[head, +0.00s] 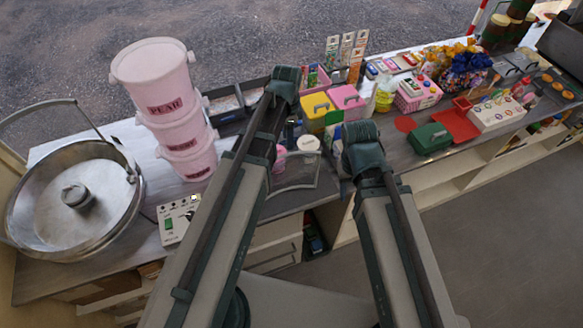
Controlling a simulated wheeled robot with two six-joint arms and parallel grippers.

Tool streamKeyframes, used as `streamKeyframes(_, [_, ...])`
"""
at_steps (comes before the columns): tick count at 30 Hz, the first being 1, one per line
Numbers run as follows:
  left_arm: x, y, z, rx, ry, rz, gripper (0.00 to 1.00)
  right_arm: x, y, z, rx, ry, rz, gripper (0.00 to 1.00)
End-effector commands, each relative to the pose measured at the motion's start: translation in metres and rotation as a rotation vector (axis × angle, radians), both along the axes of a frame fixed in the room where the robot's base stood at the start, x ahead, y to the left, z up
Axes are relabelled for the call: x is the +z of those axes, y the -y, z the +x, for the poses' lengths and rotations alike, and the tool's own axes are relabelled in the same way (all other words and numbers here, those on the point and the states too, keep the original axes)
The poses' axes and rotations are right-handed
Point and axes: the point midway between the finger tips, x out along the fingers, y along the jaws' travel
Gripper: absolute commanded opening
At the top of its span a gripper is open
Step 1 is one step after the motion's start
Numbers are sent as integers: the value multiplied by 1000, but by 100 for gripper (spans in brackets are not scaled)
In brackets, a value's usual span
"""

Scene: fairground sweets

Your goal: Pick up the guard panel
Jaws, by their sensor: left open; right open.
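What looks like the guard panel (297,174), a clear, slightly curved sheet with a thin grey edge, stands near the counter's front edge in the middle of the head view. A pink tub and a white round lid show beside or through it. My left gripper (290,133) hangs beyond the panel, small and partly hidden by its own arm; it is open and looks empty. My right gripper (341,168) is just right of the panel, mostly hidden under its wrist; it is open. I cannot tell whether it touches the panel.
A steel candyfloss bowl (74,240), stacked pink buckets (165,110) and a white switch box (177,220) stand at left. Yellow and pink boxes (347,101) stand behind the grippers. A green case (430,139) and red mats (456,125) lie at right.

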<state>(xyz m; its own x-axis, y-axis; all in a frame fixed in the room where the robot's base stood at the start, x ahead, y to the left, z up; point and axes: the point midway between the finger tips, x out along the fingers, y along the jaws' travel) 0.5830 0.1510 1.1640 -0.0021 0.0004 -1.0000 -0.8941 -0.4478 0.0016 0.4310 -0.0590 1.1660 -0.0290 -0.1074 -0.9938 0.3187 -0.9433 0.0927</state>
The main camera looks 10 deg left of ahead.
Motion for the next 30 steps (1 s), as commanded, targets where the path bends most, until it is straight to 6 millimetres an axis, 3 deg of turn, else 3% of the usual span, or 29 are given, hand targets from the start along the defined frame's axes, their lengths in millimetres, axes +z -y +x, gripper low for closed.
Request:
streamKeyframes(11, [-11,-1,1,-7,0,-1,46,-11,0,0,-1,0,0,44])
streamKeyframes(24, [-72,-2,0,-6,0,-1,46,-72,0,1,-4,3,1,44])
streamKeyframes(30, [-87,-2,0,-6,0,-1,46,-87,0,1,1,3,0,44])
